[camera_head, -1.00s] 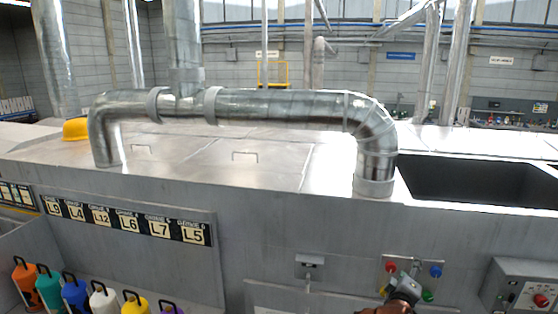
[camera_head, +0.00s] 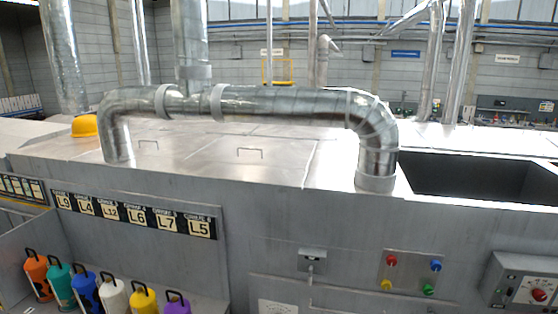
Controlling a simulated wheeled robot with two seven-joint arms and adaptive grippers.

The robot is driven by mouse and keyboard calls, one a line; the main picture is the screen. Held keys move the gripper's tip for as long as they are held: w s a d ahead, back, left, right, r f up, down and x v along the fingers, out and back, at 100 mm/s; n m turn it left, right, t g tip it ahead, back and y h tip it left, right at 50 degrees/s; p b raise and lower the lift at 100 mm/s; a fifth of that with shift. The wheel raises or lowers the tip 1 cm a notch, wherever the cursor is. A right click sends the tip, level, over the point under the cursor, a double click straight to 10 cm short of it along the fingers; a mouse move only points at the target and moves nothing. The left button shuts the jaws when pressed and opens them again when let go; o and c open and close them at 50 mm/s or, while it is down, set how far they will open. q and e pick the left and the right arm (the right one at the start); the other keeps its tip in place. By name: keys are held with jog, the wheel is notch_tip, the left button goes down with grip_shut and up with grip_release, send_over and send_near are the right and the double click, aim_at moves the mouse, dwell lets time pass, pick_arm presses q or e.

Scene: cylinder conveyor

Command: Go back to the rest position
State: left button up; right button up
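Neither of my grippers shows in the head view now, and no part of my arms is visible. The task names no object. In front of me is a large grey metal machine (camera_head: 260,225) with a thick silver pipe (camera_head: 285,101) over its top. At lower left, several coloured cylinders with black handles stand in a row on a ledge: orange (camera_head: 37,276), teal (camera_head: 60,284), blue (camera_head: 85,291), white (camera_head: 113,295), yellow (camera_head: 142,301) and purple (camera_head: 176,304).
A label strip (camera_head: 134,214) is above the cylinders. A panel with coloured buttons (camera_head: 409,272) and a control box with a red knob (camera_head: 538,295) are at lower right. A dark opening (camera_head: 480,178) is in the machine top. A yellow helmet (camera_head: 85,126) lies at left.

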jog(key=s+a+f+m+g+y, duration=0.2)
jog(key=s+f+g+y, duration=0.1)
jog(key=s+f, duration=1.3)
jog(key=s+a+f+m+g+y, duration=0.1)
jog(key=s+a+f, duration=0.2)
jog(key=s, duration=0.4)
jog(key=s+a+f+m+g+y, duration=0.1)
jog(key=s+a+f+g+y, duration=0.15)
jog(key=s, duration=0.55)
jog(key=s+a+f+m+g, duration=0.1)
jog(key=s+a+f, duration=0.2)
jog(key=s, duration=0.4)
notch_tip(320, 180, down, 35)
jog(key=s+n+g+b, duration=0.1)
jog(key=b, duration=0.6)
pick_arm(q)
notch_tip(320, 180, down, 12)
jog(key=b, duration=0.5)
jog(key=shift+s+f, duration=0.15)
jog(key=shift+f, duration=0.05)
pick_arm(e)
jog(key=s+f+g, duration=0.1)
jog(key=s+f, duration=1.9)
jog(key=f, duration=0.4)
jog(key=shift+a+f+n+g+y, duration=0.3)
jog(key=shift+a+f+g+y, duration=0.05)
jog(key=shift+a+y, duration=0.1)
